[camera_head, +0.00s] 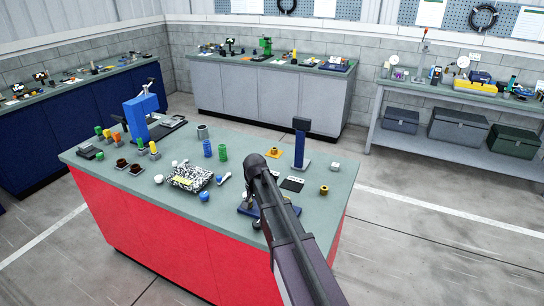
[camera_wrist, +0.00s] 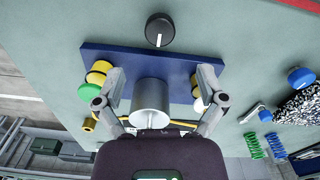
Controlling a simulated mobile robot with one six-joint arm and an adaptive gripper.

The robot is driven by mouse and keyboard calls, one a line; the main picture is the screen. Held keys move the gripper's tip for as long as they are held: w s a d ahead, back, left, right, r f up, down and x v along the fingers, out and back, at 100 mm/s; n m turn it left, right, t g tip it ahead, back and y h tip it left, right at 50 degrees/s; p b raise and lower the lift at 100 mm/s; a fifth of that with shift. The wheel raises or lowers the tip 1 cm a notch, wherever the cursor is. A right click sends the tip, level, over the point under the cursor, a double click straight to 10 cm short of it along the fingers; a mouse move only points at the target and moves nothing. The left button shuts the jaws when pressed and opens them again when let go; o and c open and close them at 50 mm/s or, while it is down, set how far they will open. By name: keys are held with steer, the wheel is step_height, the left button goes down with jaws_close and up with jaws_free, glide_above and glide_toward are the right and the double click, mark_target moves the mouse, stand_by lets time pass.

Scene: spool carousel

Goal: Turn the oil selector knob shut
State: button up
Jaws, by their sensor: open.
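A round black knob (camera_wrist: 160,30) with a white pointer line shows at the top of the wrist view, at the edge of a dark blue plate (camera_wrist: 148,58). The white line points down in the picture, toward the plate. My gripper (camera_wrist: 163,80) is open, its two fingers spread over the plate and below the knob in the picture. A silver cylinder (camera_wrist: 151,97) stands between the fingers; I cannot tell whether they touch it. Yellow and green round parts (camera_wrist: 92,88) sit at the plate's left side, with another yellow one by the right finger. In the head view my arm hides the knob.
The plate lies on a red bench (camera_head: 120,195) with a grey-green top. A speckled block (camera_head: 190,177), a blue ball-like part (camera_head: 204,196) and green and blue coils (camera_head: 222,153) lie to the left. A dark blue upright stand (camera_head: 301,145) rises behind my arm.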

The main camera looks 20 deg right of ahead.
steer(key=shift+r+p, duration=1.95)
steer(key=shift+r, duration=0.3)
steer(key=s+f+n+b, duration=0.3)
steer(key=s+n, duration=0.3)
steer(key=s, duration=1.4)
steer(key=w+d+r+m+t+y+p, duration=0.1)
steer(key=w+d+r+t, duration=0.1)
steer(key=w, duration=0.7)
steer(key=w+d+r+m+t+y, duration=0.1)
steer(key=w+d+r+t, duration=0.2)
steer(key=w, duration=0.7)
steer(key=w+d+r+m+t+y+p, duration=0.1)
steer(key=w+d+r+m+t, duration=0.1)
steer(key=w, duration=0.8)
steer(key=shift+d+r+t+y+p, duration=0.4)
steer(key=shift+d+r+t, duration=0.25)
steer(key=shift+d+t, duration=0.1)
steer(key=shift+a+f+b, duration=0.1)
steer(key=shift+f+b, duration=0.4)
steer(key=shift+b, duration=0.1)
steer(key=shift+s+f+b, duration=0.1)
steer(key=shift+f+b, duration=0.3)
steer(key=shift+f, duration=0.05)
steer(key=shift+r+p, duration=2.4)
